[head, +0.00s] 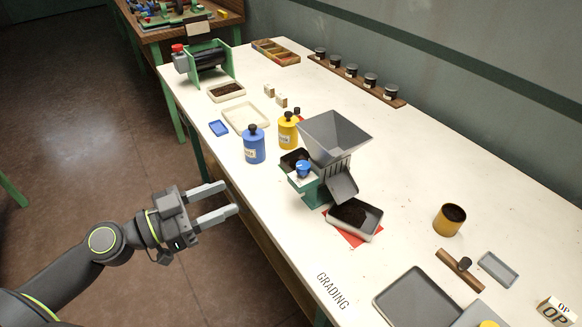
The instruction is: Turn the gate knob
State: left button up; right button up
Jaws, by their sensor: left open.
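The gate knob (303,168) is blue and sits on the front of the green and grey sorter (318,190), below its grey hopper (334,135). A grey chute (342,186) slopes from the sorter toward a tray of dark grains (354,218) on a red mat. My left gripper (235,198) is open and empty, off the table's front edge. Its two fingers point right toward the sorter, well apart from the knob. My right gripper is not in view.
A blue bottle (254,147) and a yellow bottle (288,131) stand left of the sorter. A brown cup (449,220) and an empty grey tray (417,298) are to the right. The white table (270,212) is bare along the front edge before the sorter.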

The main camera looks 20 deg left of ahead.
aim_at(298, 170)
pick_arm(q)
jog(key=p+x, duration=0.7)
jog(key=x, duration=0.7)
jog(key=shift+w+d+f, duration=0.2)
jog(key=shift+w, duration=0.1)
jog(key=shift+p+x, duration=0.45)
jog(key=shift+x, duration=0.4)
jog(key=shift+f, duration=0.15)
jog(key=c, duration=1)
jog(key=shift+s+d+n+t+y, duration=0.15)
jog(key=shift+n+t+y, duration=0.45)
jog(key=shift+n+y, duration=0.35)
jog(key=shift+s+d+n+t+y, duration=0.1)
jog(key=shift+n+t+y, duration=0.55)
jog(key=shift+y, duration=0.5)
jog(key=o, duration=1)
